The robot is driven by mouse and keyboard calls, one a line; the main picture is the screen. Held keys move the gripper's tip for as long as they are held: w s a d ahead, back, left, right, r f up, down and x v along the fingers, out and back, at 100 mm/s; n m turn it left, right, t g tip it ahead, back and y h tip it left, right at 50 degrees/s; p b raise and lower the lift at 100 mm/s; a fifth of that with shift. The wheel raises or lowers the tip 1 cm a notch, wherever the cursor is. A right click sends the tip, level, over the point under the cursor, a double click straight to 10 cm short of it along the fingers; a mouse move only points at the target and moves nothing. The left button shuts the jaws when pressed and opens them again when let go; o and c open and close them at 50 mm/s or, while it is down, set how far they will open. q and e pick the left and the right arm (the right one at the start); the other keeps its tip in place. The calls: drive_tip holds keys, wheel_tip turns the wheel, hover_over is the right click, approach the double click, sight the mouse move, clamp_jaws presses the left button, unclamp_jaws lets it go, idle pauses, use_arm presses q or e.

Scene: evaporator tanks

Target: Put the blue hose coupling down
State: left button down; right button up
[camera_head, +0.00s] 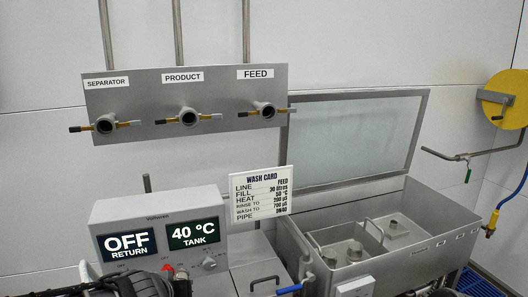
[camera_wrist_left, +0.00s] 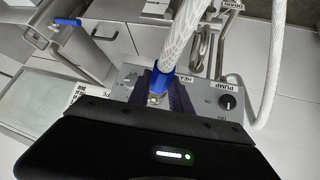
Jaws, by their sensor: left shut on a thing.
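The blue hose coupling (camera_wrist_left: 162,78) sits on the end of a white braided hose (camera_wrist_left: 188,38) in the left wrist view. My left gripper (camera_wrist_left: 157,96) is shut on it, with a dark finger on either side. The coupling is over the front of the grey control box, close to its face; I cannot tell whether it touches. In the head view only dark parts of my left arm show at the bottom left, and the fingertips are not clear. My right gripper is in neither view.
The grey control box (camera_head: 160,225) reads OFF and 40 °C. Behind it, a wall panel (camera_head: 185,88) carries SEPARATOR, PRODUCT and FEED ports. A steel tank (camera_head: 385,262) with raised lid stands right. A blue-handled valve (camera_head: 289,289) is near its left corner.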

use_arm(q)
drive_tip(key=shift+f, duration=0.1)
drive_tip(key=f, duration=0.1)
drive_tip(key=w+f, duration=0.2)
drive_tip(key=f, duration=0.1)
idle(0.4)
drive_tip(key=shift+w+d, duration=0.1)
drive_tip(key=shift+d, duration=0.05)
